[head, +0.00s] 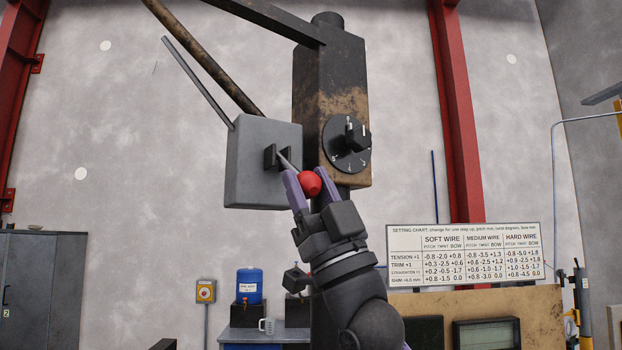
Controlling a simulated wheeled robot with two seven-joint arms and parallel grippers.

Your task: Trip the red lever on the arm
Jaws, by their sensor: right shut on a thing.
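The red lever knob (310,183) sits at the end of a short thin rod that comes out of a slot between two black blocks on a grey box (252,170). My right gripper (312,182) reaches up from below, with one purple finger on each side of the red knob, and is shut on it. The rod slants from the slot down to the right toward the knob. The grey box is fixed beside a dark, rust-stained post (331,95). My left gripper is not in the picture.
A black dial (347,145) with a knob is on the post, close above right of my right gripper. A setting chart (464,254) stands at lower right. A thin grey rod (198,82) rises from the grey box. A blue container (249,285) stands behind at lower left.

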